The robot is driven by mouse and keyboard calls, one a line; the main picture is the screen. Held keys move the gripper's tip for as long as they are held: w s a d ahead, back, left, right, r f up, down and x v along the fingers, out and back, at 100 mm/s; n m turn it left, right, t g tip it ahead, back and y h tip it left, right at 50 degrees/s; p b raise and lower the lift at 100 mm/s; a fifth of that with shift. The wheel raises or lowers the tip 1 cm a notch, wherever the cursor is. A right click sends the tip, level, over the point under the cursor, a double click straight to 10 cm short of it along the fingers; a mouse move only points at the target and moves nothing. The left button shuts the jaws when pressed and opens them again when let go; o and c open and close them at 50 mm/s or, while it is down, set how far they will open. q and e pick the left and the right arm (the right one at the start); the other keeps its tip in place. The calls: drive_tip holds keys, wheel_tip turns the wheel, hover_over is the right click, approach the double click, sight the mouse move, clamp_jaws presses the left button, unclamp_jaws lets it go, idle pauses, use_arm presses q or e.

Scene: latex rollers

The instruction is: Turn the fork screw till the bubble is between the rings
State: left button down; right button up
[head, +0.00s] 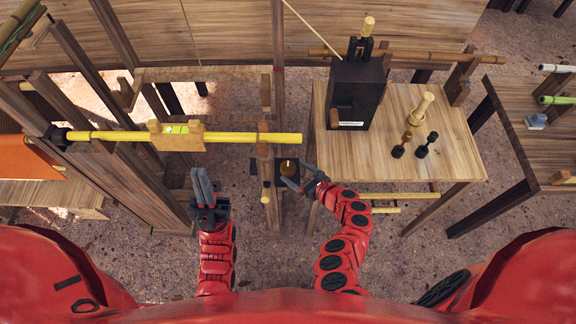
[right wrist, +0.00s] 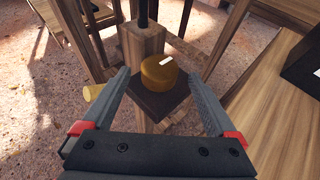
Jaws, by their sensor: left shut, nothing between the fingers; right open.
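The fork screw shows as a round brass-coloured knob with a white mark (right wrist: 160,72) on a dark square plate (right wrist: 162,101); in the head view the knob (head: 289,168) is under the right end of the yellow roller (head: 250,138). A wooden level (head: 189,136) with a small greenish vial (head: 176,129) sits on the roller; its bubble and rings are too small to read. My right gripper (head: 291,173) is open, its fingers pointing at the knob from either side, with gaps visible in the right wrist view (right wrist: 153,74). My left gripper (head: 204,182) is shut and empty, below the level.
A wooden table (head: 410,110) at the right holds a black box (head: 355,92) and several small turned pieces. A wooden post (right wrist: 143,45) rises right behind the knob. A wooden frame (head: 85,100) stands at the left. Another table (head: 545,145) is at far right.

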sight(292, 171)
drive_tip(key=shift+x, duration=2.3)
drive_tip(key=c, duration=1.4)
drive_tip(key=shift+o, duration=0.2)
drive_tip(key=shift+f, duration=0.1)
drive_tip(key=shift+b, duration=0.35)
